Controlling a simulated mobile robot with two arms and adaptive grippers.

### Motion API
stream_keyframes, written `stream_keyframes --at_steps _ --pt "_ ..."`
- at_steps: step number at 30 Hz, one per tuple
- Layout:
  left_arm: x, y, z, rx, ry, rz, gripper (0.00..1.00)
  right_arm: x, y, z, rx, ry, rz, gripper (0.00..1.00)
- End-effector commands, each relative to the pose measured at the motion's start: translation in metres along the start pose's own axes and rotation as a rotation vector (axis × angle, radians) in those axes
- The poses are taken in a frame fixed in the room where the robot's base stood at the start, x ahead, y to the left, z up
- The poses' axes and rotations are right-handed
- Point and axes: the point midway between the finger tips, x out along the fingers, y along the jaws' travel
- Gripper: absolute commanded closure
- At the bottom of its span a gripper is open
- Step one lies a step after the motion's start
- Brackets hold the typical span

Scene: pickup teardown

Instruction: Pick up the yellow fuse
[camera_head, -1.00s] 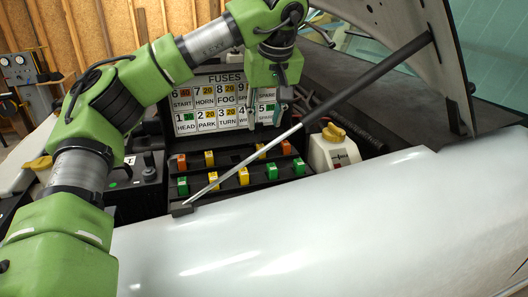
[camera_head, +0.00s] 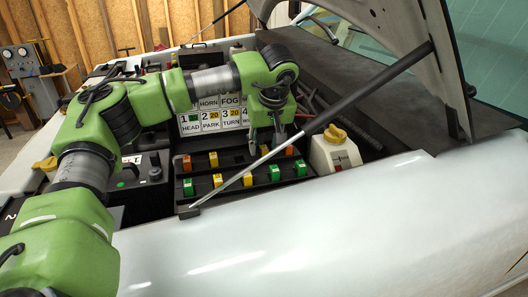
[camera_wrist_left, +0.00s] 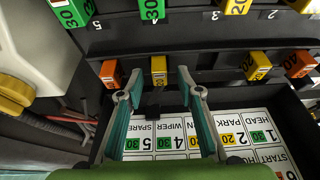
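Several yellow fuses sit in the black fuse box (camera_head: 232,192). In the head view, one yellow fuse (camera_head: 213,159) is in the back row and two, the left one (camera_head: 217,181) and the right one (camera_head: 246,178), are in the front row. My left gripper (camera_head: 265,150) points down over the back row and mostly hides another yellow fuse. In the left wrist view, my left gripper (camera_wrist_left: 157,88) is open and empty, and that yellow fuse (camera_wrist_left: 158,70) stands upright just beyond its fingertips, between them. Another back-row yellow fuse (camera_wrist_left: 255,65) is to its right. My right gripper is out of view.
An orange fuse (camera_wrist_left: 110,73) stands close beside the left fingertip in the wrist view. The labelled fuse panel (camera_head: 209,122) stands behind the box. A metal prop rod (camera_head: 262,160) crosses in front. A white reservoir (camera_head: 333,152) with a yellow cap is at the right.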

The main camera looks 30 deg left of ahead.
Motion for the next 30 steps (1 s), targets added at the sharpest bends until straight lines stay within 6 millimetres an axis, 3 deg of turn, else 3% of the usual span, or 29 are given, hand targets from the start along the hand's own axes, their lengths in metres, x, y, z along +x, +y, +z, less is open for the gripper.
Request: stream_keyframes --at_steps 1,5,20,26,30 --pt "0.0 0.0 0.0 0.0 0.0 0.0 0.67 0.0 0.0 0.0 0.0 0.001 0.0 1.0" --pt "0.0 0.0 0.0 0.0 0.0 0.0 0.99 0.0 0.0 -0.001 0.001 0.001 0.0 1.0" --pt "-0.006 0.001 -0.003 0.001 0.001 0.001 0.99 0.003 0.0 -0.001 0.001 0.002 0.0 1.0" --pt "-0.031 0.002 -0.012 0.001 0.002 0.005 0.99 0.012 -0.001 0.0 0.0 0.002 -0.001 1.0" --pt "-0.065 -0.002 0.002 0.004 0.005 0.007 0.99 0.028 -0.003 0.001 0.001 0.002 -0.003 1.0"
